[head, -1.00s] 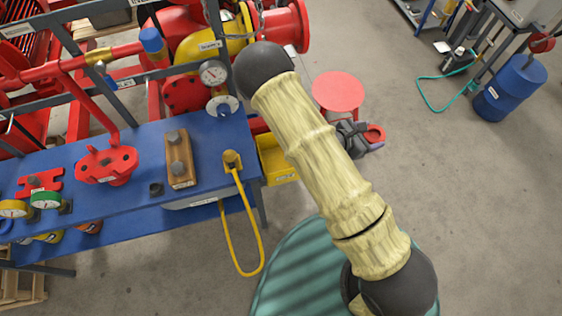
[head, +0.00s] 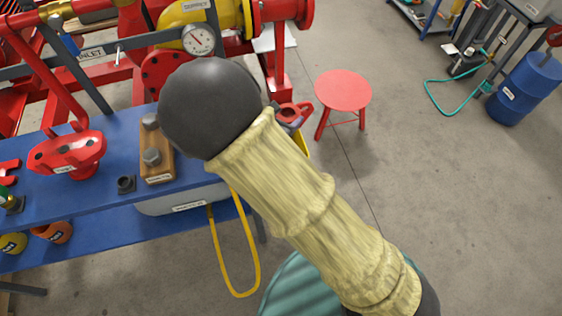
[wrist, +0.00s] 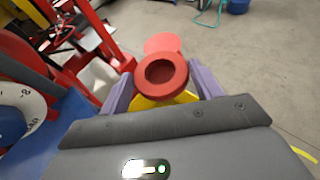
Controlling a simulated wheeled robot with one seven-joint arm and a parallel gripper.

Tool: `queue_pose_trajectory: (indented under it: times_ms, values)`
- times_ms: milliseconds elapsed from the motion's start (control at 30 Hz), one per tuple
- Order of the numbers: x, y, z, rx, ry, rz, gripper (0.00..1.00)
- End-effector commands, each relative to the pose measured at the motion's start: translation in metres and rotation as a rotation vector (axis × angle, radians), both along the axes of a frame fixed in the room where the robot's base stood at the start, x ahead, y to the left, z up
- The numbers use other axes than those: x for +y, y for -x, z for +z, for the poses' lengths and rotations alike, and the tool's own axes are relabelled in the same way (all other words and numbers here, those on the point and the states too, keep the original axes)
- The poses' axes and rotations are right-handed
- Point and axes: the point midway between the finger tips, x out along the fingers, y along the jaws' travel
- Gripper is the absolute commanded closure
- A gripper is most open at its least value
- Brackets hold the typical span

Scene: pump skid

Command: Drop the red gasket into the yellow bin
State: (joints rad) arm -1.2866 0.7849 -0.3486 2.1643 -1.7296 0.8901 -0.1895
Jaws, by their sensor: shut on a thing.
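The red gasket (wrist: 144,82), a thick ring with a round hole, is held between the purple fingers of my gripper (wrist: 162,86). In the head view the gasket (head: 286,109) shows just past my arm, which hides most of my gripper. The yellow bin (head: 304,145) shows as a thin sliver beside the arm, mostly hidden. In the wrist view a yellow part of the bin (wrist: 160,102) shows behind and below the gasket. The gasket is in the air; its exact height over the bin cannot be told.
A blue bench (head: 95,205) with fittings stands at left, a yellow cable loop (head: 218,265) hanging from its edge. The red pump skid (head: 165,75) rises behind. A red stool (head: 343,90) stands right of the gasket.

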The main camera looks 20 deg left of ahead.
Motion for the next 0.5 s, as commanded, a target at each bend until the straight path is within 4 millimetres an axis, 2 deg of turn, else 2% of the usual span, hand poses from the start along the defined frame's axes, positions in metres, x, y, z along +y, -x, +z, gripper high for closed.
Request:
queue_pose_trajectory:
  times_ms: [100, 500]
  values:
    - [0.0071, 0.0033, -0.0016, -0.002, 0.0, 0.017, 0.58]
    - [0.0067, 0.0032, -0.0035, -0.002, 0.001, 0.017, 0.58]
